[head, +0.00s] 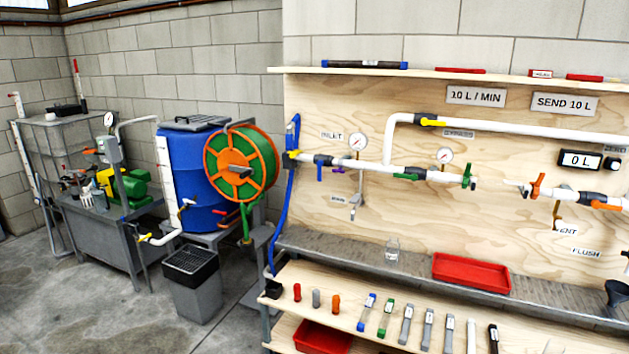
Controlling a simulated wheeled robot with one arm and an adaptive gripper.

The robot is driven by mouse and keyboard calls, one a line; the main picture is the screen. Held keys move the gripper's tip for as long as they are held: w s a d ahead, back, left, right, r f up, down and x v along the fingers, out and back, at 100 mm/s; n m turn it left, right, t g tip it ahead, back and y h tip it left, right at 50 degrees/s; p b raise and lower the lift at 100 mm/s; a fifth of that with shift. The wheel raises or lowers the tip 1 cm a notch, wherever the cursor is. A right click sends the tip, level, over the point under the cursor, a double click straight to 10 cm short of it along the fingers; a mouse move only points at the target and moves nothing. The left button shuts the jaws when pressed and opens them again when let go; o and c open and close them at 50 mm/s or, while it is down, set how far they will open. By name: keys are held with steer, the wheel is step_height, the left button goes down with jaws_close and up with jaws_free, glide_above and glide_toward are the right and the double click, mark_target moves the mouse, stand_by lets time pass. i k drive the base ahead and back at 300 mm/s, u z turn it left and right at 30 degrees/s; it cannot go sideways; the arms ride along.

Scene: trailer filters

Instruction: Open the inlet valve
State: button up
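The INLET label (332,136) is on the plywood board at the left, above a white pipe (345,162). Just below the label, a valve with a blue handle (320,172) sits on this pipe, its handle pointing down across the pipe. A yellow handle (293,154) is at the pipe's left end, by the blue hose (290,200). My gripper is not in view.
A round gauge (358,141) stands above the pipe. Green handles (468,176) and orange handles (537,186) are further right. A shelf with a red tray (471,273) juts out below. A hose reel (240,165) and grey bin (192,283) stand left. Floor at the front left is clear.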

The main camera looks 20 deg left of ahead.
mark_target(320, 163)
steer(key=u, duration=0.6)
steer(key=i, duration=0.55)
steer(key=u, duration=0.65)
steer(key=i, duration=1.35)
steer(key=z, duration=0.3)
steer(key=k, duration=0.5)
steer(key=z, duration=0.6)
steer(key=i, duration=0.85)
steer(key=u, duration=2.55)
